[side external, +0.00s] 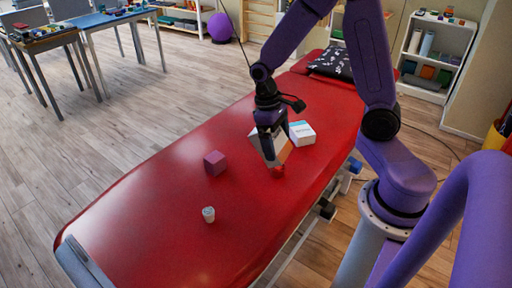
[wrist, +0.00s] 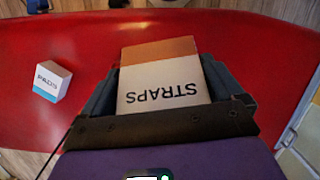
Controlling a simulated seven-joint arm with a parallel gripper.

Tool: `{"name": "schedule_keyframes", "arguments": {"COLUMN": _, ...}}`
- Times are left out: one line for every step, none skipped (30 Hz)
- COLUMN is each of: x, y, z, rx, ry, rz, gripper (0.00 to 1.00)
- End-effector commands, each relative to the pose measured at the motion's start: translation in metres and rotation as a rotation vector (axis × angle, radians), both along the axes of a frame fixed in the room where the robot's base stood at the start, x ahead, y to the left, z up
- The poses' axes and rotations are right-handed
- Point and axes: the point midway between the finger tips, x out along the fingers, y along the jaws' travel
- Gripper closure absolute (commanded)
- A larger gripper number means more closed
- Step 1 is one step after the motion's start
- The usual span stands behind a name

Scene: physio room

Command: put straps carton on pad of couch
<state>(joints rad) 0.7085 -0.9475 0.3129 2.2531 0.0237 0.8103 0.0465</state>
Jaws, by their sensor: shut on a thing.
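The straps carton (wrist: 163,77) is white and orange, with "STRAPS" reading upside down in the wrist view. My gripper (wrist: 165,95) is shut on it, with a finger on each side. In the side view the carton (side external: 284,153) is partly hidden behind my gripper (side external: 270,130) and looks tilted. It is over the red pad of the couch (side external: 165,200); I cannot tell whether it touches the pad. The pad also fills most of the wrist view (wrist: 70,115).
A white and blue PADS carton (side external: 302,133) stands close to the straps carton; it also shows in the wrist view (wrist: 51,81). The pad's near left is clear.

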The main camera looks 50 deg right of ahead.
Motion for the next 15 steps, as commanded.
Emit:
{"name": "schedule_keyframes", "arguments": {"x": 0.007, "y": -0.006, "z": 0.001, "rx": 0.007, "ry": -0.046, "rz": -0.121, "gripper": 0.38}}
{"name": "schedule_keyframes", "arguments": {"x": 0.01, "y": -0.007, "z": 0.002, "rx": 0.007, "ry": -0.069, "rz": -0.185, "gripper": 0.38}}
{"name": "schedule_keyframes", "arguments": {"x": 0.015, "y": -0.011, "z": 0.003, "rx": 0.005, "ry": -0.1, "rz": -0.266, "gripper": 0.38}}
{"name": "schedule_keyframes", "arguments": {"x": 0.018, "y": -0.013, "z": 0.003, "rx": 0.003, "ry": -0.123, "rz": -0.324, "gripper": 0.38}}
{"name": "schedule_keyframes", "arguments": {"x": 0.021, "y": -0.015, "z": 0.004, "rx": -0.002, "ry": -0.141, "rz": -0.373, "gripper": 0.38}}
{"name": "schedule_keyframes", "arguments": {"x": 0.026, "y": -0.019, "z": 0.005, "rx": -0.006, "ry": -0.167, "rz": -0.443, "gripper": 0.38}}
{"name": "schedule_keyframes", "arguments": {"x": 0.029, "y": -0.021, "z": 0.006, "rx": -0.012, "ry": -0.184, "rz": -0.492, "gripper": 0.38}}
{"name": "schedule_keyframes", "arguments": {"x": 0.032, "y": -0.024, "z": 0.007, "rx": -0.018, "ry": -0.201, "rz": -0.534, "gripper": 0.38}}
{"name": "schedule_keyframes", "arguments": {"x": 0.035, "y": -0.027, "z": 0.008, "rx": -0.027, "ry": -0.222, "rz": -0.593, "gripper": 0.38}}
{"name": "schedule_keyframes", "arguments": {"x": 0.038, "y": -0.029, "z": 0.009, "rx": -0.032, "ry": -0.238, "rz": -0.638, "gripper": 0.38}}
{"name": "schedule_keyframes", "arguments": {"x": 0.04, "y": -0.032, "z": 0.009, "rx": -0.041, "ry": -0.251, "rz": -0.673, "gripper": 0.38}}
{"name": "schedule_keyframes", "arguments": {"x": 0.044, "y": -0.035, "z": 0.011, "rx": -0.053, "ry": -0.269, "rz": -0.725, "gripper": 0.38}}
{"name": "schedule_keyframes", "arguments": {"x": 0.046, "y": -0.038, "z": 0.012, "rx": -0.059, "ry": -0.282, "rz": -0.764, "gripper": 0.38}}
{"name": "schedule_keyframes", "arguments": {"x": 0.048, "y": -0.04, "z": 0.013, "rx": -0.067, "ry": -0.294, "rz": -0.799, "gripper": 0.38}}
{"name": "schedule_keyframes", "arguments": {"x": 0.052, "y": -0.044, "z": 0.014, "rx": -0.081, "ry": -0.31, "rz": -0.846, "gripper": 0.38}}
